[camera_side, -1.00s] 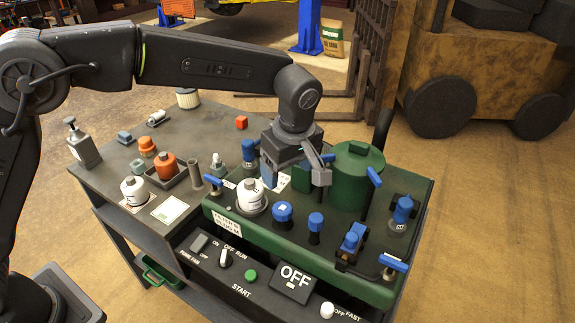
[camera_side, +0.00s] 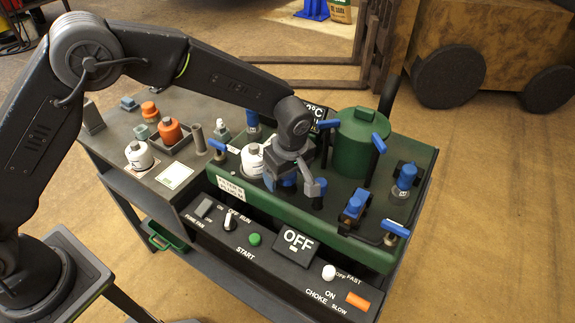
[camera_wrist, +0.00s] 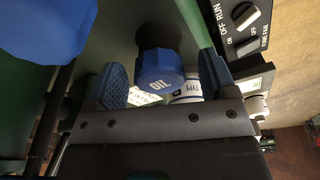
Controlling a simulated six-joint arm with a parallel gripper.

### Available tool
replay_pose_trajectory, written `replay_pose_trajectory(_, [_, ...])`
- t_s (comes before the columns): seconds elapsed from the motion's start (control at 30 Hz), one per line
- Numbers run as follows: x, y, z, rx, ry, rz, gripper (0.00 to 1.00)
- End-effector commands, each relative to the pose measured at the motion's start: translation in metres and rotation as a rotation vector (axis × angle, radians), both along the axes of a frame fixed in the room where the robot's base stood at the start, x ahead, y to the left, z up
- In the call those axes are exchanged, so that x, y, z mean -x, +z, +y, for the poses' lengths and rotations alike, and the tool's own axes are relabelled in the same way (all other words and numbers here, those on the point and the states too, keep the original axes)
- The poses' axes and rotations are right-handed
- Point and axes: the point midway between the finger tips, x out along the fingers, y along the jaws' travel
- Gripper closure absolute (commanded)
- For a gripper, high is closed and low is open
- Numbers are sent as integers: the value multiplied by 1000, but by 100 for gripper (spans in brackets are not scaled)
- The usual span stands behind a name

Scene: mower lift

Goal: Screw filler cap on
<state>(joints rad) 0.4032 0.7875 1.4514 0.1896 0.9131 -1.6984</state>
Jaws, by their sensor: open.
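The blue filler cap marked OIL (camera_wrist: 158,68) sits on a dark neck in the wrist view. In the side view the blue cap (camera_side: 287,181) is partly hidden behind my gripper. My gripper (camera_side: 296,187) is low over the green deck, at the cap. In the wrist view my open gripper (camera_wrist: 163,78) has one blue-padded finger on each side of the cap. I cannot tell whether the fingers touch it. I also cannot tell how tightly the cap is seated.
Another blue knob (camera_side: 318,194) stands close to the right of my gripper. A white filter (camera_side: 252,160) stands to the left. The green tank (camera_side: 358,145) rises behind. The control panel (camera_side: 297,247) runs along the front.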

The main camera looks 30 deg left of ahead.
Motion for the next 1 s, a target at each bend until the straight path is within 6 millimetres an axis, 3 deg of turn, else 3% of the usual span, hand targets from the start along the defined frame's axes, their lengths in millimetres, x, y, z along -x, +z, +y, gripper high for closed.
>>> replay_pose_trajectory(0.27, [0,-1,0,0,0,0,23])
replay_pose_trajectory(0.8, [0,0,0,0,0,0,75])
replay_pose_trajectory(0.83, [0,0,0,0,0,0,55])
replay_pose_trajectory(1.0, [0,0,0,0,-1,0,71])
